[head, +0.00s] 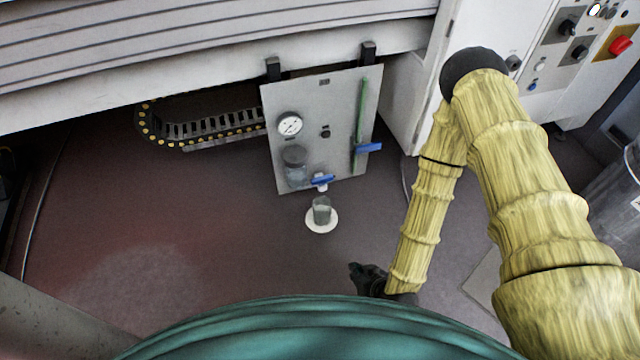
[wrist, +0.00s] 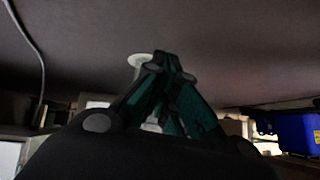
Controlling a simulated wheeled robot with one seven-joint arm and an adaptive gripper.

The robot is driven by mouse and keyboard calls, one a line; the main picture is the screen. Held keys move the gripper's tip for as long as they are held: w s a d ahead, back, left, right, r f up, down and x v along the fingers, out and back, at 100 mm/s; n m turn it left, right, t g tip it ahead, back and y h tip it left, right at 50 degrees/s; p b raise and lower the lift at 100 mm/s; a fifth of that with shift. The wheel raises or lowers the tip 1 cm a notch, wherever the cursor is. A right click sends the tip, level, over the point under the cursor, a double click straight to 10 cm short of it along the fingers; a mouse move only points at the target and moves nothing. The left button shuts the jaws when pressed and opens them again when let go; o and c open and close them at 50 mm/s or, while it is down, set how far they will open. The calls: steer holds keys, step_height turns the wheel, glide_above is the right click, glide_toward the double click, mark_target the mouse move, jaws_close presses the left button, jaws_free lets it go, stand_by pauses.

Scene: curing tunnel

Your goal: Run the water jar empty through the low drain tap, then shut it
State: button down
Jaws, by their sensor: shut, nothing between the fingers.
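The water jar (head: 295,168) is a small clear bowl with a dark top, fixed low on a grey panel (head: 343,103). A tap with a blue lever (head: 322,180) sits at the panel's bottom edge, just right of the jar. I cannot tell the water level in the jar. A clear cup (head: 321,209) stands on a white round disc (head: 321,226) below the tap. My gripper (head: 356,272) is shut and empty, in front of the cup and slightly to its right, apart from it. In the wrist view my gripper (wrist: 166,58) has its fingertips together.
A round gauge (head: 290,124) is above the jar. A green pipe with another blue lever (head: 368,148) runs down the panel's right side. A cable chain (head: 200,130) lies left of the panel. A white control cabinet (head: 410,95) stands to the right. The floor at left is clear.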

steer(key=w+a+r+t+y, duration=0.2)
steer(key=w+a+r+t, duration=0.35)
steer(key=w, duration=0.25)
steer(key=t, duration=0.4)
glide_toward(322, 179)
steer(key=w+a+r+b, duration=0.1)
steer(key=w+a+b, duration=0.3)
steer(key=w+b, duration=0.1)
steer(key=shift+w, duration=0.4)
steer(key=shift+t+h, duration=0.25)
steer(key=shift+h, duration=0.25)
